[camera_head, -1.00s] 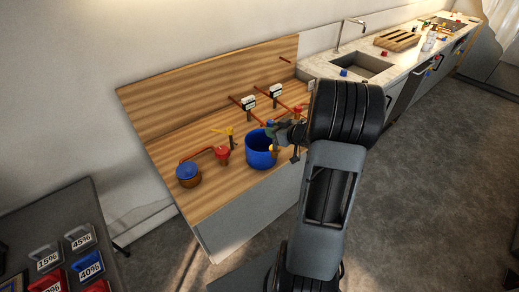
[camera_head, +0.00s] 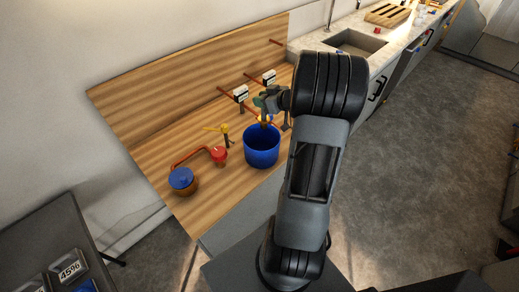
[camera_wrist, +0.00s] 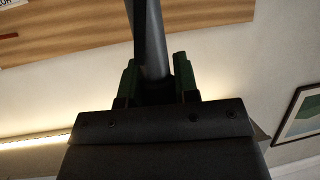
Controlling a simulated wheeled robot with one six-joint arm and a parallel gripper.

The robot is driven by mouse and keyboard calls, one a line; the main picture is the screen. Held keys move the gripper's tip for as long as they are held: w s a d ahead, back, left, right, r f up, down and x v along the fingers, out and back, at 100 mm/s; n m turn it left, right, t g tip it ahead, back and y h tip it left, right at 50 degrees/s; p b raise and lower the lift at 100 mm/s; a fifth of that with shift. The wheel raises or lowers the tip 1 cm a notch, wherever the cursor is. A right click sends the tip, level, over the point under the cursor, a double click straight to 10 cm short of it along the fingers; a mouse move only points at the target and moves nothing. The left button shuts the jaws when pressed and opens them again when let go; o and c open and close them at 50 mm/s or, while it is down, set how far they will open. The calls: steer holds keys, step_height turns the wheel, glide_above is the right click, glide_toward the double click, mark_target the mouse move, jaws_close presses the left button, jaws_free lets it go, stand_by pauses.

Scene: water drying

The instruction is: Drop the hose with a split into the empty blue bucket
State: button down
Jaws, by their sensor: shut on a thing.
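The blue bucket (camera_head: 262,157) stands on the wooden worktop (camera_head: 215,190) in the head view. The part of its inside that shows looks empty. My gripper (camera_head: 266,101) is above the bucket, toward its far rim. In the wrist view, the green fingers of my gripper (camera_wrist: 158,78) are shut on a smooth grey hose (camera_wrist: 150,35), which runs up out of the picture. I cannot see a split on it. A small yellow piece (camera_head: 265,118) shows just below the gripper in the head view; I cannot tell whether it belongs to the hose.
Left of the bucket are a red valve (camera_head: 218,154) on a copper pipe, a yellow-handled tap (camera_head: 224,129) and a blue-topped round piece (camera_head: 181,178). White gauges (camera_head: 240,93) sit behind. A sink (camera_head: 355,42) is at the back right.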

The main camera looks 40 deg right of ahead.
steer(key=shift+f+b, duration=2.25)
steer(key=shift+b, duration=0.2)
steer(key=c, duration=0.8)
jaws_free()
steer(key=shift+s+r, duration=0.1)
steer(key=shift+s, duration=0.05)
steer(key=v, duration=1.3)
steer(key=shift+s+d+r, duration=0.1)
steer(key=shift+s+r, duration=0.05)
steer(key=shift+s, duration=0.1)
